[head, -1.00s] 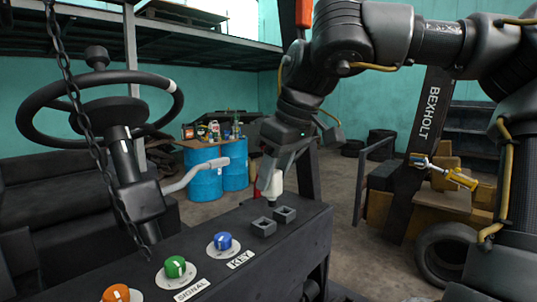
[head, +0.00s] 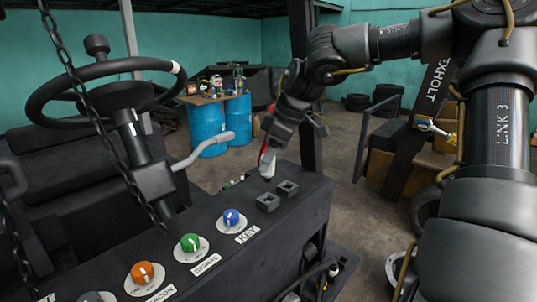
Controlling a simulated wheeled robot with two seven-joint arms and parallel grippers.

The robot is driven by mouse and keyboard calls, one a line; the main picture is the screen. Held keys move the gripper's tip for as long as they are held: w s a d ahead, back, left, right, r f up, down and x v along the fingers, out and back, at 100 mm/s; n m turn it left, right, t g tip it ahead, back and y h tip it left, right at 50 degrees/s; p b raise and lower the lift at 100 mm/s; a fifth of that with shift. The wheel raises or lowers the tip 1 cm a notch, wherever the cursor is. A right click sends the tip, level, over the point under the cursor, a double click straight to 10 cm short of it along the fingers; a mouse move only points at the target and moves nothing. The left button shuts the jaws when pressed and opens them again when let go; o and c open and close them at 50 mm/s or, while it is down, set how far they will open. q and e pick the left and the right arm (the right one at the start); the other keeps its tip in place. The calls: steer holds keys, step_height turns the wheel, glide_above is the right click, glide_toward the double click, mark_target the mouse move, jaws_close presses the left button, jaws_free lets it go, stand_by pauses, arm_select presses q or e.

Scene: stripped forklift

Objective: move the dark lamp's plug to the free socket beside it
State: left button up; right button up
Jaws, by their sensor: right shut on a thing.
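My right gripper (head: 268,160) comes in from the upper right and is shut on a pale plug (head: 268,171) at the far edge of the dark control panel (head: 285,230). The jaws hide part of the plug. I cannot tell whether its lower end touches the panel or sits in a socket there. Two dark square sockets, a nearer one (head: 267,202) and a farther one (head: 287,188), stand open on the panel top just this side of the plug. I cannot make out the dark lamp or a cord. My left gripper is out of view.
Blue, green and orange knobs (head: 232,217) line the panel, with labels. A steering wheel (head: 105,95), a grey lever (head: 203,149) and a hanging chain (head: 90,120) stand at the left. A dark post (head: 303,130) rises behind my gripper. Blue drums (head: 207,127) stand farther back.

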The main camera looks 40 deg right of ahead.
mark_target(269, 180)
steer(key=shift+f+b, duration=1)
steer(key=shift+f, duration=0.85)
steer(key=shift+s+f+b, duration=0.1)
steer(key=shift+f+b, duration=0.2)
steer(key=shift+b, duration=0.15)
steer(key=shift+f, duration=0.1)
steer(key=shift+f+b, duration=0.4)
steer(key=shift+b, duration=0.15)
steer(key=shift+f+b, duration=0.7)
steer(key=shift+f, duration=0.1)
steer(key=o, duration=1.3)
steer(key=shift+r, duration=0.1)
